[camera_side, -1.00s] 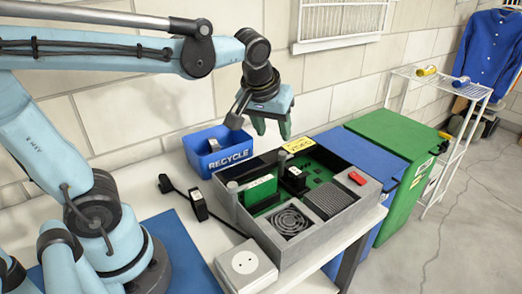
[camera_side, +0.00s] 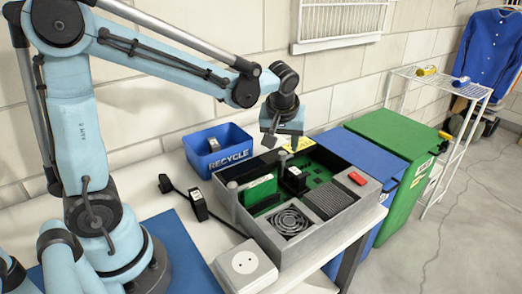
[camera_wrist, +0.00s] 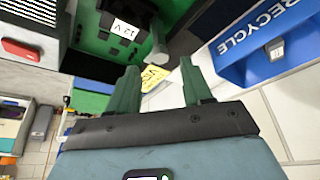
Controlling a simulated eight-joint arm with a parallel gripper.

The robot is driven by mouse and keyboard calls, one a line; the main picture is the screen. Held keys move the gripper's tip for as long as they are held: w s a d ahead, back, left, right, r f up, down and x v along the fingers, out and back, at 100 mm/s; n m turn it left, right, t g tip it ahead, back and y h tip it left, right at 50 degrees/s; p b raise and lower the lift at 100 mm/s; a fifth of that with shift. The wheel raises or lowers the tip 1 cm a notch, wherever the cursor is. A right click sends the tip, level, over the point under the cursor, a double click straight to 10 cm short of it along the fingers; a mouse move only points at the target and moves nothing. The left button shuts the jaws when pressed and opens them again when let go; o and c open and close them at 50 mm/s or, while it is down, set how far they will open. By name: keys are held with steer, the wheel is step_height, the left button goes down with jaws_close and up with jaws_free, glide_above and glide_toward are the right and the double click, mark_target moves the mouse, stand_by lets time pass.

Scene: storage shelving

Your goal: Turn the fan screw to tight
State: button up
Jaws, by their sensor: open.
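The fan (camera_side: 289,221) is a dark round grille in the front part of an open grey case (camera_side: 330,229) on the white table. I cannot make out a separate fan screw in the side view, and the fan is not in the wrist view. My gripper (camera_side: 284,142) is above the back edge of the case, behind the fan and apart from it. In the wrist view my gripper (camera_wrist: 160,82) shows two green fingers spread apart with nothing between them.
A blue recycle bin (camera_side: 219,158) stands behind the case. A black plug and cable (camera_side: 198,205) lie left of it, and a white socket box (camera_side: 245,265) is in front. The case holds a green board (camera_side: 261,192) and a red switch (camera_side: 357,178).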

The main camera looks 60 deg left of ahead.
mark_target(283, 153)
steer(key=shift+x, duration=1.85)
jaws_close()
